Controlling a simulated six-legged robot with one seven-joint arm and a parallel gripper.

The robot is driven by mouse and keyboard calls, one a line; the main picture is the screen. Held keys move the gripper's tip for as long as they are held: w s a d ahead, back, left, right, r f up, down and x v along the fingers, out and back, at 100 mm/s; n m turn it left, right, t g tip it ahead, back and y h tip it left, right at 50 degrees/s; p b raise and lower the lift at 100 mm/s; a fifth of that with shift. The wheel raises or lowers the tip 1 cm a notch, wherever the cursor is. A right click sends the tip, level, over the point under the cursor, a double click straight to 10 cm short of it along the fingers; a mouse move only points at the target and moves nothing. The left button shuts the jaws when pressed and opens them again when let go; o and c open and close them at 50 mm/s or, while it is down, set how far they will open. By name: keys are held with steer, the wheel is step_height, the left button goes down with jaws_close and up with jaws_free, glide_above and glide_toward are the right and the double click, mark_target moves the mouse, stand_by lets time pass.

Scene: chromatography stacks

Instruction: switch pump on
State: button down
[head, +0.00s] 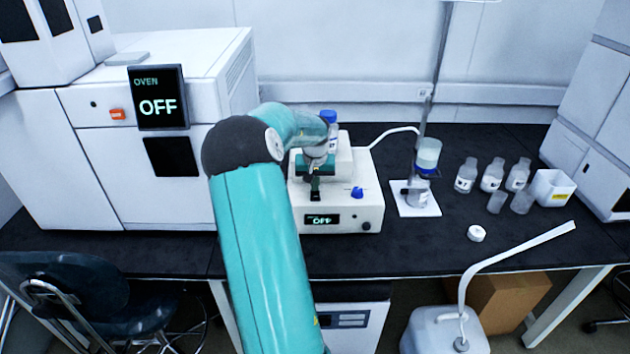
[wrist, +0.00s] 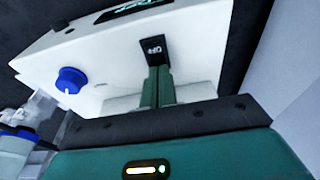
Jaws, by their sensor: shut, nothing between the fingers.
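The pump (head: 343,216) is a white box on the dark bench in the head view, and its small display (head: 322,220) reads OFF in green. A blue knob (head: 357,192) sits on its top; it also shows in the wrist view (wrist: 71,80). A small black switch (wrist: 153,49) with a pale marking is on the pump's top. My gripper (wrist: 157,72) is shut and empty, its green fingertips at the switch's edge in the wrist view. I cannot tell whether they touch it. In the head view my gripper (head: 315,178) is over the pump, partly behind my arm.
A white oven (head: 160,108) with an OFF display stands at the left. A stand with a filter flask (head: 424,170), several bottles (head: 491,175) and a white box (head: 552,188) are right of the pump. A blue-capped bottle (head: 329,128) stands behind my gripper. The front right bench is mostly clear.

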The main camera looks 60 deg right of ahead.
steer(key=shift+w+d+f+y, duration=0.1)
steer(key=shift+d+f+y, duration=0.15)
steer(key=shift+y, duration=0.15)
steer(key=shift+a, duration=0.25)
steer(key=shift+s+a+r, duration=0.1)
steer(key=shift+s+a, duration=0.3)
steer(key=shift+a, duration=0.25)
steer(key=shift+r, duration=0.1)
step_height(320, 180, up, 14)
steer(key=s+a, duration=0.1)
steer(key=a, duration=0.1)
steer(key=shift+a+f, duration=0.15)
steer(key=shift+f, duration=0.05)
